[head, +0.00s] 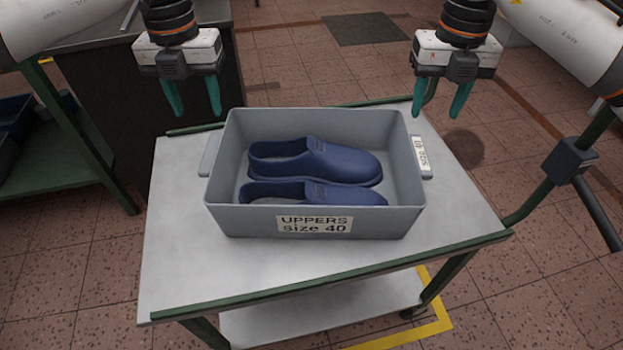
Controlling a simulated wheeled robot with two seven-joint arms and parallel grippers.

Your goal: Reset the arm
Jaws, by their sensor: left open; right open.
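My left gripper (194,106) hangs at the upper left of the head view, with its green fingers apart and nothing between them. It is above and to the left of the grey bin's back left corner. My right gripper (436,109) hangs at the upper right, also open and empty, near the bin's back right corner. The grey bin (232,217) has a label reading "UPPERS size 40". Inside lie two blue shoe uppers, one behind (335,164) and one in front (320,193), both with toes to the right. The front wall hides the lower part of the front upper.
The bin stands on a grey trolley top (185,260) with green edges. The top is clear at the front and sides. A dark cabinet (130,110) stands behind left, and a green shelf (60,150) is at the far left. The trolley's handle (572,160) rises at the right.

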